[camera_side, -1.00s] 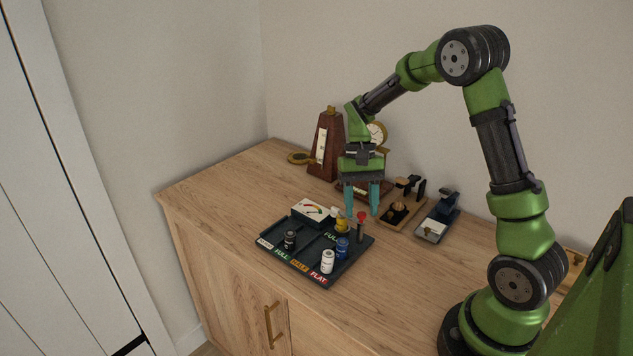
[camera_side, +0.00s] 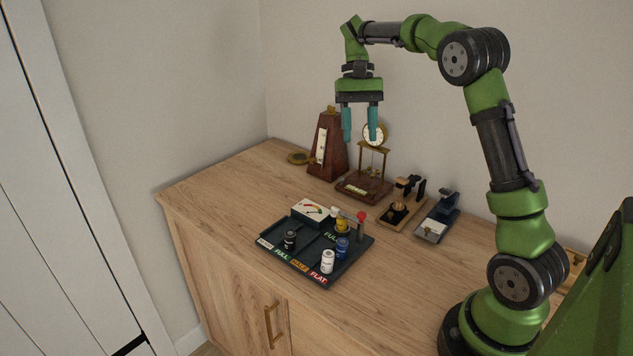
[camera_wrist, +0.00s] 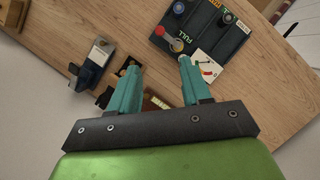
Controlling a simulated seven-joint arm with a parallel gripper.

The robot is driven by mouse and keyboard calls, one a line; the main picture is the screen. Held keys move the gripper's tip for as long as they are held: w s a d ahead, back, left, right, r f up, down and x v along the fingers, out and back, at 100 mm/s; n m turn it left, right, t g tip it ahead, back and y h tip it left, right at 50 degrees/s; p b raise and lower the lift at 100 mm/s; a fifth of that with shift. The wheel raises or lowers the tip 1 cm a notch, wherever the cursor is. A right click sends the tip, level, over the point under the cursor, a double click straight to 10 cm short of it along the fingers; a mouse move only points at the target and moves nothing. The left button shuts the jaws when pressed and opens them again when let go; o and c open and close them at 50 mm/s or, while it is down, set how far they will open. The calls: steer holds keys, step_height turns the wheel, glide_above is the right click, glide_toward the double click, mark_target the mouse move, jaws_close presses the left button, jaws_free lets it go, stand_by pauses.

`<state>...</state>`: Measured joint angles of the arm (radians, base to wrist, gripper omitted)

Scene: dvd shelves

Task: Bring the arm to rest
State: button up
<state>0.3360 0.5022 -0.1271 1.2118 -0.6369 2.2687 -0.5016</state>
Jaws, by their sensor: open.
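My gripper (camera_side: 359,124) is open and empty, with teal fingers pointing down. Below and in front stands a dark tray (camera_side: 267,245) with labelled sections. On it are a black cylinder (camera_side: 290,240), a white cylinder (camera_side: 327,261), a blue one (camera_side: 342,247), a yellow one (camera_side: 342,225) and a gauge box (camera_side: 311,211).
A telegraph-like key (camera_side: 399,207) and a stapler-like device (camera_side: 437,222) stand right of the tray. The wooden cabinet top (camera_side: 225,190) is bare at the left.

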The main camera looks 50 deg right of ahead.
steer(key=shift+r, duration=0.1)
steer(key=s+a+n+t+h, duration=0.1)
steer(key=s+a+n+t, duration=0.3)
steer(key=s+a+t, duration=0.6)
steer(key=s+a, duration=0.5)
steer(key=a, duration=0.2)
steer(key=shift+a+n+t, duration=0.3)
steer(key=shift+n, duration=0.1)
